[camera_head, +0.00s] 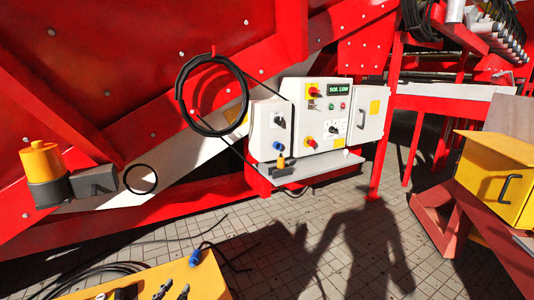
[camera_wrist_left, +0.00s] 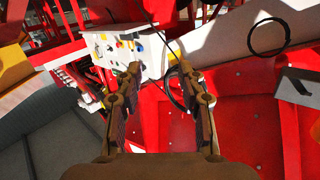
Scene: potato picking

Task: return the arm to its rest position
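My left gripper (camera_wrist_left: 159,70) shows in the left wrist view, with two brown jointed fingers spread apart. Nothing is between the fingers. Beyond the fingertips is the white control box (camera_wrist_left: 122,48), set against red machinery; how far away it is I cannot tell. In the head view I make out neither gripper and no arm. That view shows the control box (camera_head: 325,115) with its knobs, buttons and a small green display, on the red machine's side. My right gripper is in neither view.
A black cable loop (camera_head: 180,95) hangs beside the control box, above a small grey shelf (camera_head: 318,170). A yellow cabinet (camera_head: 495,172) stands at the right. A yellow surface (camera_head: 205,280) with dark items is at the bottom. The tiled floor (camera_head: 330,225) between has open room, crossed by shadows.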

